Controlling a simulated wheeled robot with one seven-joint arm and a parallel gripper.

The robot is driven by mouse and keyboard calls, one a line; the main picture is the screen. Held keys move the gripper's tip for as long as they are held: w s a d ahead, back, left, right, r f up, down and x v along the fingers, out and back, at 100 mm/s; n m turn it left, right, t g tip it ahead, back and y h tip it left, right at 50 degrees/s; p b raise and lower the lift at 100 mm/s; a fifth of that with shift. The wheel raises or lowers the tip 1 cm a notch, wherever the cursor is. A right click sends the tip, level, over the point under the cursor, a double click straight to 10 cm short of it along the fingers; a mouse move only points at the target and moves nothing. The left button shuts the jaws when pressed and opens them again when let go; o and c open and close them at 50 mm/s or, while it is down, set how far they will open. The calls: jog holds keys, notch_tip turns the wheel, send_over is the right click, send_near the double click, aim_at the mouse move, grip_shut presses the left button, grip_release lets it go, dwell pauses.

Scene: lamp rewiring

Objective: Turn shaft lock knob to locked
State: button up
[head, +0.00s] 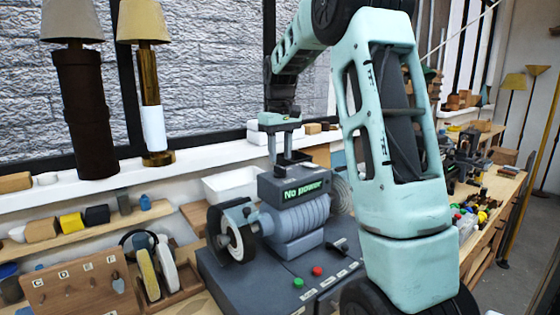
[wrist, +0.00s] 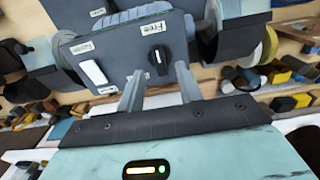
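The shaft lock knob (wrist: 158,58) is a black dial with a white mark, on the grey housing of the grinder-like machine (wrist: 125,42). A label beside it reads "Free". The machine (head: 295,222) also stands on the bench in the head view, with a display reading "No power"; the knob is hidden there. My gripper (wrist: 160,77) is open and empty, its two fingers apart just short of the knob, one toward each side. In the head view my gripper (head: 285,150) points down at the far side of the machine's housing.
A white rocker-like switch (wrist: 93,73) sits left of the knob. Wheels flank the housing, including a wheel (head: 240,243) at left. A green button (head: 298,283) and a red button (head: 317,270) are on the base. A white bin (head: 228,187) stands behind.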

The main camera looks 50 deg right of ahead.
aim_at(280, 167)
jog(key=shift+f, duration=1.75)
grip_shut()
